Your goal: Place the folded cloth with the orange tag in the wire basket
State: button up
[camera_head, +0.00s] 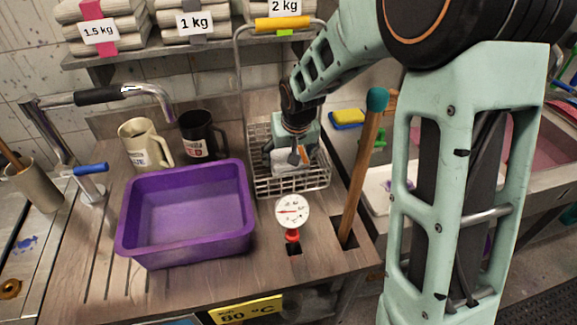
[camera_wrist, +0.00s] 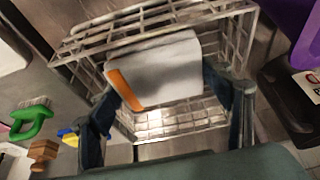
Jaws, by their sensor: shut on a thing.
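The wire basket (camera_head: 262,180) stands on the wooden counter, right of the purple tub, with a tall handle loop and a yellow grip (camera_head: 282,23). My gripper (camera_head: 290,160) points down within the basket's outline. In the wrist view, my gripper (camera_wrist: 168,92) is shut on the folded white cloth (camera_wrist: 170,65), a finger at each side. The cloth's orange tag (camera_wrist: 125,90) shows at its left edge. The wire basket (camera_wrist: 150,36) surrounds the cloth in that view. Whether the cloth touches the basket floor cannot be told.
A purple tub (camera_head: 185,215), a cream mug (camera_head: 145,145) and a black mug (camera_head: 202,136) stand left of the basket. A dial thermometer (camera_head: 292,211) is in front. A wooden stick with a teal end (camera_head: 360,165) rises close at the right. Shelves with folded cloths hang behind.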

jog(key=shift+f, duration=2.15)
jog(key=o, duration=1.2)
jog(key=shift+c, duration=0.2)
jog(key=shift+r, duration=0.35)
jog(key=a+v, duration=0.1)
jog(key=v, duration=1)
jog(key=shift+s+d+r, duration=0.2)
jog(key=shift+s+d, duration=0.05)
jog(key=shift+d, duration=0.25)
